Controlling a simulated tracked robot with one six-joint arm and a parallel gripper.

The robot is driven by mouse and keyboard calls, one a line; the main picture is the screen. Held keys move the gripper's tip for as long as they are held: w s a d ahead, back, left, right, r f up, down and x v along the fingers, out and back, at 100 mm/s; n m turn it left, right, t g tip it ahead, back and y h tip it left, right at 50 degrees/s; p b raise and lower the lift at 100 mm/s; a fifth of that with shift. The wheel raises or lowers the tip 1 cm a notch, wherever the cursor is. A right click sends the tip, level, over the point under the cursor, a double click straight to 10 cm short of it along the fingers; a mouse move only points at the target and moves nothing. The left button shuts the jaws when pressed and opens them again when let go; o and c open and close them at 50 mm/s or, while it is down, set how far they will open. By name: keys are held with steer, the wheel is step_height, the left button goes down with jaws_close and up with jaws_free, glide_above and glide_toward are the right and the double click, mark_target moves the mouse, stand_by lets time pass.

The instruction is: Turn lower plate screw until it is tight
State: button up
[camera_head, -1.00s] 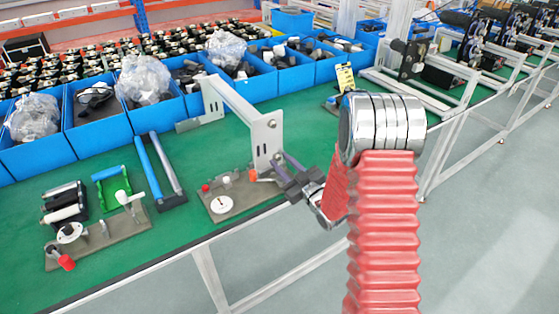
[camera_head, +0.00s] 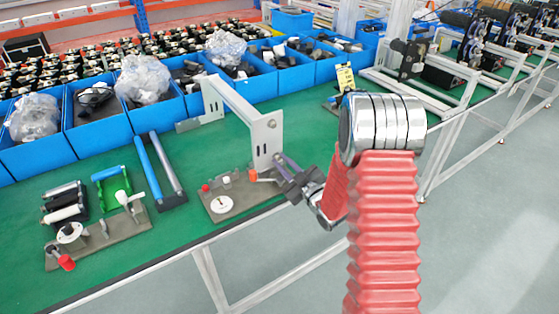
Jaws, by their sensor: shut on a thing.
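The upright pale metal plate (camera_head: 266,137) stands at the near end of a long bar, at the front edge of the green bench. My gripper (camera_head: 281,161) reaches the lower part of this plate from the right, with its fingertips at the plate's face. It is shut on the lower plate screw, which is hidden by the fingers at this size. The tightness of the screw cannot be seen. My red-sleeved arm comes in from the lower right.
A grey fixture board (camera_head: 228,203) with a white dial and red knobs lies left of the plate. Other tools (camera_head: 100,232) lie farther left. Blue bins (camera_head: 100,132) line the back. The floor (camera_head: 470,240) on the right is open.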

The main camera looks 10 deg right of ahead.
steer(key=shift+m, duration=0.3)
jaws_close()
steer(key=m, duration=0.9)
steer(key=o, duration=0.7)
jaws_free()
steer(key=shift+c, duration=0.2)
steer(key=n, duration=0.4)
steer(key=shift+n, duration=0.3)
steer(key=shift+w+n, duration=0.1)
steer(key=shift+n, duration=2.4)
